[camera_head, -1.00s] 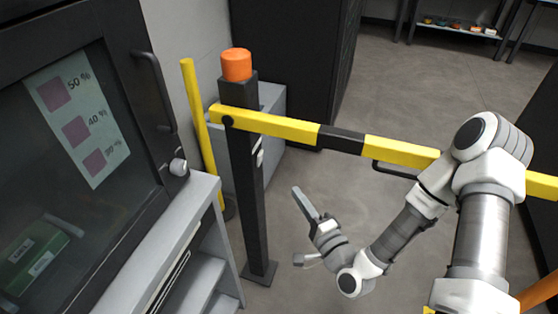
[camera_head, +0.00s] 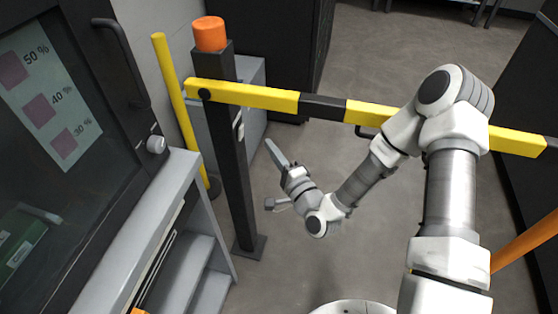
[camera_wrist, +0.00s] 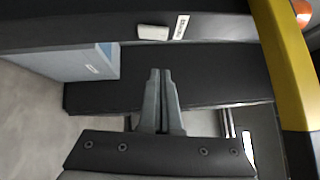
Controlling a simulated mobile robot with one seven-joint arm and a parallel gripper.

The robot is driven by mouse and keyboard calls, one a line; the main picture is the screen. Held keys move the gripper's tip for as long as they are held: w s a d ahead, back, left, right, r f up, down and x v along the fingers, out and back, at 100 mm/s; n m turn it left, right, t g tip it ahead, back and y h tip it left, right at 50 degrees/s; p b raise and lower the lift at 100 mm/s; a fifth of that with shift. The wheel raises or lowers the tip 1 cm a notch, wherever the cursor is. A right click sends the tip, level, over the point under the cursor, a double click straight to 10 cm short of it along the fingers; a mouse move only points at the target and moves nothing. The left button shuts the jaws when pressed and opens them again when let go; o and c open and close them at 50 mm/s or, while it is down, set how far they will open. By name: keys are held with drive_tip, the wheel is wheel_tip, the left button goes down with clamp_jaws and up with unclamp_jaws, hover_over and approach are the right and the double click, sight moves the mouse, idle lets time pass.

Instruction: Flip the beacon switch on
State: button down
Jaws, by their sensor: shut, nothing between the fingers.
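The orange beacon (camera_head: 210,34) caps a dark upright post (camera_head: 237,185); part of it also shows at the top right of the wrist view (camera_wrist: 304,8). A small whitish switch (camera_head: 240,130) is on the post's side below the barrier arm. In the wrist view the switch (camera_wrist: 153,32) lies on the dark post beside a small white label (camera_wrist: 181,27). Its on or off position is too small to tell. My gripper (camera_head: 269,145) is right of the post, apart from it. Its fingers (camera_wrist: 160,73) are together and empty, below the switch in the wrist view.
A yellow and black barrier arm (camera_head: 255,97) reaches right from the post, past my arm. A yellow pole (camera_head: 178,110) and a grey box (camera_head: 250,88) stand behind the post. A dark cabinet (camera_head: 80,100) and grey shelving (camera_head: 190,270) fill the left. Open floor lies right of the post.

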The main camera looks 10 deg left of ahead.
sight(243, 126)
drive_tip(key=w+a+b, duration=0.1)
drive_tip(key=w+a, duration=0.1)
drive_tip(key=a, duration=0.4)
drive_tip(key=shift+w+r, duration=0.35)
drive_tip(key=shift+r, duration=0.1)
drive_tip(key=shift+a+r+n+g+p, duration=0.3)
drive_tip(key=shift+r+p, duration=0.1)
drive_tip(key=shift+p, duration=0.25)
drive_tip(key=shift+f, duration=0.25)
drive_tip(key=shift+d, duration=0.1)
